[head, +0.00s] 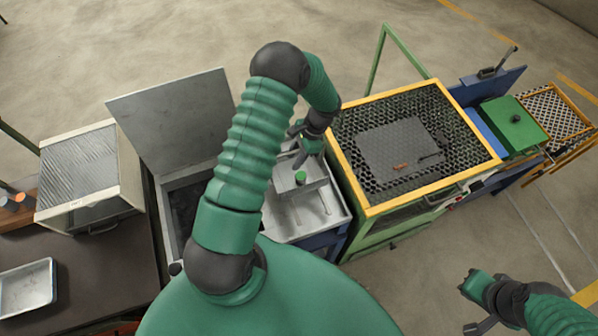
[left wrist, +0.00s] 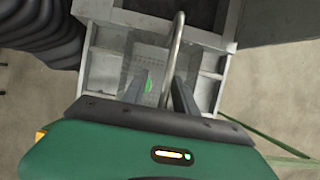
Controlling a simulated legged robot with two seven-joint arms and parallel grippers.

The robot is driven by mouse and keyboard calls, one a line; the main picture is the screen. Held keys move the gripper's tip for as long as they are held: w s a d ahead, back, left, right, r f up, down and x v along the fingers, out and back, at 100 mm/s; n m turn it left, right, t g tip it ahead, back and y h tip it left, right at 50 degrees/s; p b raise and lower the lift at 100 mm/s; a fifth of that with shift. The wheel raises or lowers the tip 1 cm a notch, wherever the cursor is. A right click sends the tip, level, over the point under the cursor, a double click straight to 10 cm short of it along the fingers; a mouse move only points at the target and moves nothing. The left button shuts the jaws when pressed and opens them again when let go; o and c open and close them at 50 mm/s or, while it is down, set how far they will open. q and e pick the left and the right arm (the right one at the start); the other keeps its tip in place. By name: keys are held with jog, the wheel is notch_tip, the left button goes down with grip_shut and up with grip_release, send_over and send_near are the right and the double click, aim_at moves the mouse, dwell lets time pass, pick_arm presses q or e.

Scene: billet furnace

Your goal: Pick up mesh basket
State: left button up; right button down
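The mesh basket (left wrist: 152,62) shows in the left wrist view as a faint, see-through grey box with a small green piece (left wrist: 148,86) in or behind it. A curved metal bar (left wrist: 176,42), which looks like its handle, runs between the fingers of my left gripper (left wrist: 157,90). Those fingers are apart, with gaps beside the bar. In the head view my left gripper (head: 308,143) is above the metal sink unit (head: 336,214), and the green piece (head: 300,177) shows below it. My right gripper (head: 478,298) is over the floor at lower right, its fingers unclear.
A yellow-rimmed mesh-topped table (head: 473,172) stands just right of the sink unit. A white box (head: 90,175) and a metal tray (head: 27,288) are at left. A green box (head: 515,122) is far right.

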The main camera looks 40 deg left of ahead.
pick_arm(q)
jog(key=shift+s+a+f, duration=0.15)
jog(key=shift+a+f, duration=0.05)
jog(key=shift+a, duration=0.35)
jog(key=shift+d+r, duration=0.15)
jog(key=shift+d, duration=0.25)
grip_shut()
jog(key=shift+a, duration=0.2)
dwell(0.4)
